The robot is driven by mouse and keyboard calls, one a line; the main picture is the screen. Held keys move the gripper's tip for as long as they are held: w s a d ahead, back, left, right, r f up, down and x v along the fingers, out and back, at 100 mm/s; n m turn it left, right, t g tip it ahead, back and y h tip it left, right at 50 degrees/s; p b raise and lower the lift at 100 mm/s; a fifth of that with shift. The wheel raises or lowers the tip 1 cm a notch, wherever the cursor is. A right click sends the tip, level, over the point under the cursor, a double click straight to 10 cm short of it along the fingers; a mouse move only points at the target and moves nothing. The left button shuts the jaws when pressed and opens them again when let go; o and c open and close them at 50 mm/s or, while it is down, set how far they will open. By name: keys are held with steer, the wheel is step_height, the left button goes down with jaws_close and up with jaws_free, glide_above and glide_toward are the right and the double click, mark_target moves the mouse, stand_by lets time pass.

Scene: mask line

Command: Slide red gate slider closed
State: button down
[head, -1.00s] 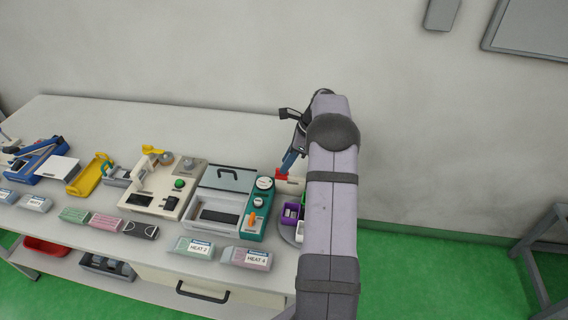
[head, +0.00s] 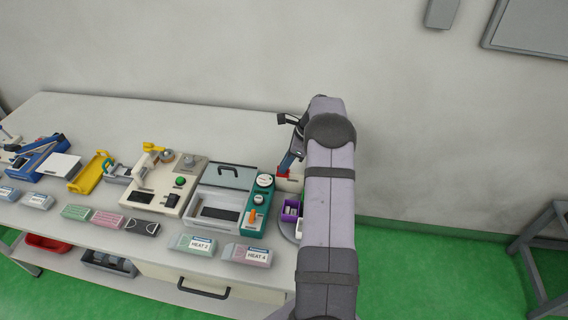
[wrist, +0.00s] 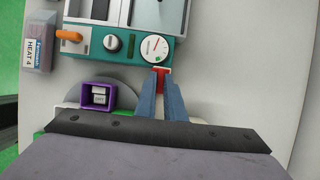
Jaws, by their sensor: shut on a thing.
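The red gate slider (wrist: 161,72) shows at the fingertips of my gripper (wrist: 160,80) in the wrist view, close to the teal unit's dial end. My gripper's two blue fingers are shut on it. In the head view the red slider (head: 283,177) shows at the low end of my gripper (head: 287,168), beside a pale block (head: 291,184). My arm hides much of the area to its right. The slider's track is not clear in either view.
The teal unit (wrist: 120,47) with a dial and orange lever stands beside the slider. A purple bin (wrist: 97,96) sits on a round grey plate (wrist: 125,97) near my fingers. Heat boxes (head: 247,255) line the table's front edge. The table behind is clear.

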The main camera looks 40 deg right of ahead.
steer(key=s+d, duration=0.3)
steer(key=shift+s+d, duration=0.1)
steer(key=shift+d, duration=0.1)
steer(key=c, duration=1.8)
jaws_free()
steer(key=shift+c, duration=0.2)
steer(key=shift+r, duration=0.1)
steer(key=shift+b+v, duration=1.3)
steer(key=shift+v, duration=2.3)
